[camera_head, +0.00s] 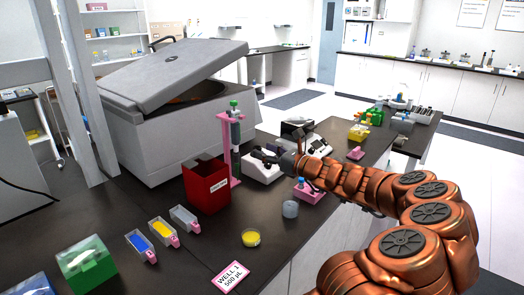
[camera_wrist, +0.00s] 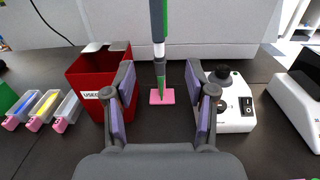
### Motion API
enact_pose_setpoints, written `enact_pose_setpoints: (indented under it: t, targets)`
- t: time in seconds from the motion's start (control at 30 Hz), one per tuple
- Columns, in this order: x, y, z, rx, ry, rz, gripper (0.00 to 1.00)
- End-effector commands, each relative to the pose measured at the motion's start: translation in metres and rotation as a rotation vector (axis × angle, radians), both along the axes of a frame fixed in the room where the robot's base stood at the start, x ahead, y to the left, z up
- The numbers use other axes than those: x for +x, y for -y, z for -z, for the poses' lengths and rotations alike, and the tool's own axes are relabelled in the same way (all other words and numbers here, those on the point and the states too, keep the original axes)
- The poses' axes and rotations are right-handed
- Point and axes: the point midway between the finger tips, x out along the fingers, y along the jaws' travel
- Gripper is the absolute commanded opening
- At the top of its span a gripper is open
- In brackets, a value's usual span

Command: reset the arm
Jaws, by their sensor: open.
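My copper-coloured arm reaches in from the right in the head view, with my gripper (camera_head: 272,158) above the black bench (camera_head: 180,255). In the wrist view my gripper (camera_wrist: 165,100) is open, its two purple-padded fingers apart with nothing held between them. Beyond the fingers a pipette (camera_wrist: 159,40) hangs upright above a pink base (camera_wrist: 162,96). In the head view the pipette (camera_head: 235,128) is on a pink stand (camera_head: 224,140), just left of my gripper and apart from it.
A red bin (camera_head: 206,188) stands left of the stand. A white device with a black knob (camera_wrist: 232,105) is to the right. A large grey centrifuge (camera_head: 165,135) with a raised lid is behind. Reagent troughs (camera_head: 139,243) and a yellow-topped dish (camera_head: 251,238) lie in front.

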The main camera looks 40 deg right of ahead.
Motion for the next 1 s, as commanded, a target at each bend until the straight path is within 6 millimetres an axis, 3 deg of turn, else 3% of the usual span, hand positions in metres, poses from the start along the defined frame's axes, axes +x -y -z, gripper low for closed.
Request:
enact_pose_setpoints:
  t: [0.57, 0.67, 0.77, 1.0]
  targets:
    - [-0.001, -0.001, 0.0, -0.001, 0.0, -0.002, 0.56]
    - [0.001, -0.012, -0.004, -0.025, 0.004, -0.027, 0.56]
    - [0.005, -0.045, -0.015, -0.096, 0.016, -0.098, 0.56]
    - [-0.007, -0.182, -0.042, -0.423, 0.079, -0.411, 0.56]
